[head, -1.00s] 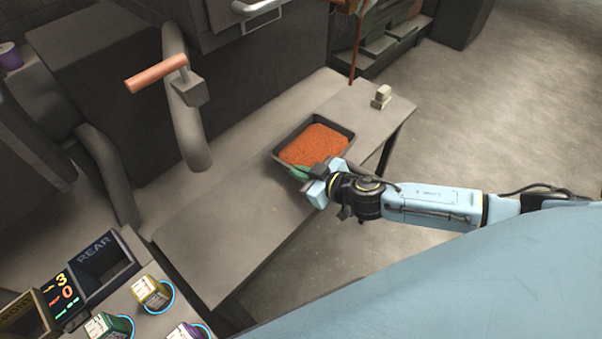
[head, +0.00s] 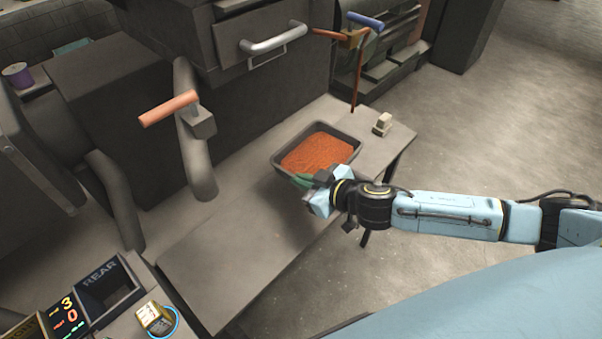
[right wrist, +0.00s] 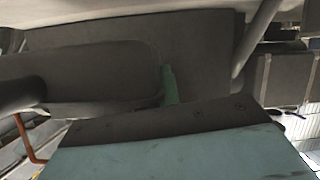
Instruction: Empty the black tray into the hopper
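The black tray (head: 272,158) holds a bed of orange granules (head: 318,153). It looks level and hangs a little above the grey bench, with a shadow below. My right gripper (head: 313,186) is at the tray's near edge, shut on a green grip (head: 292,179) there. The green grip also shows as a strip in the right wrist view (right wrist: 170,86), where my gripper body fills the bottom; the fingertips are hidden. My left gripper is out of view. I cannot clearly make out a hopper.
The grey bench (head: 225,255) is mostly bare; a small pale block (head: 383,123) stands at its far right. A pipe with an orange handle (head: 168,108) rises at left. A dark cabinet with a metal handle (head: 273,42) stands behind. Open floor lies right.

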